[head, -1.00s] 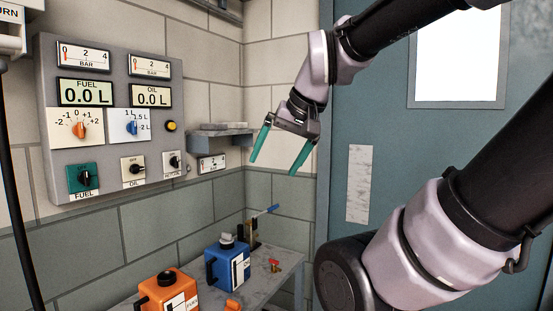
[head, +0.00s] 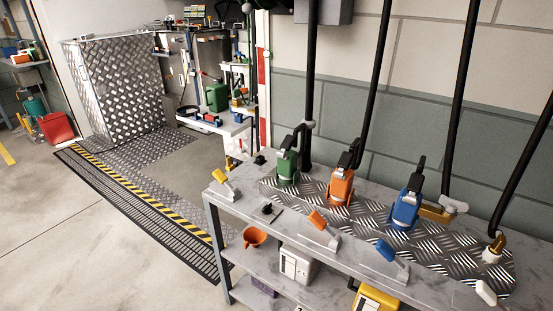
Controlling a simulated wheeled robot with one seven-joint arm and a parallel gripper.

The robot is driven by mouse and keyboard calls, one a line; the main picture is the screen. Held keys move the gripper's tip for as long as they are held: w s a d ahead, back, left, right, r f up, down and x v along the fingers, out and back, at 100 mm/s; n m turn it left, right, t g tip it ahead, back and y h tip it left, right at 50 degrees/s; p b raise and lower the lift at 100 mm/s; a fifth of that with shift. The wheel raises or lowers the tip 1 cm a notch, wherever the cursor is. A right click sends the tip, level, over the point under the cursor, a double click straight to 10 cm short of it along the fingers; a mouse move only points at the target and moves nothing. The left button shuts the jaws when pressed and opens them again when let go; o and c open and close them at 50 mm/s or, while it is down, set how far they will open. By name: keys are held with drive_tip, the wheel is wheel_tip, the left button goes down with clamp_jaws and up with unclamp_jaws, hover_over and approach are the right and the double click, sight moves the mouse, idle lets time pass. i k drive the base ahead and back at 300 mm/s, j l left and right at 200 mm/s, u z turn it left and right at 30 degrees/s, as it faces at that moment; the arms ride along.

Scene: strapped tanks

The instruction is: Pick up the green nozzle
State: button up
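The green nozzle (head: 287,166) stands upright at the left end of a row of nozzles on the grey bench (head: 236,207). A black handle part rises from its top, and a black hose hangs down behind it. The orange nozzle (head: 341,187) and the blue nozzle (head: 405,211) stand to its right, on the same diamond-plate strip (head: 455,256). My gripper and arm are not in this view.
Small yellow, orange and blue tilted pieces lie along the bench front, including an orange one (head: 317,220). An orange funnel-like cup (head: 254,237) sits on the shelf below. Hoses hang behind the nozzles. The floor (head: 90,240) left of the bench is clear.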

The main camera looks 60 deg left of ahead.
sight(287, 167)
drive_tip(key=u, duration=2.35)
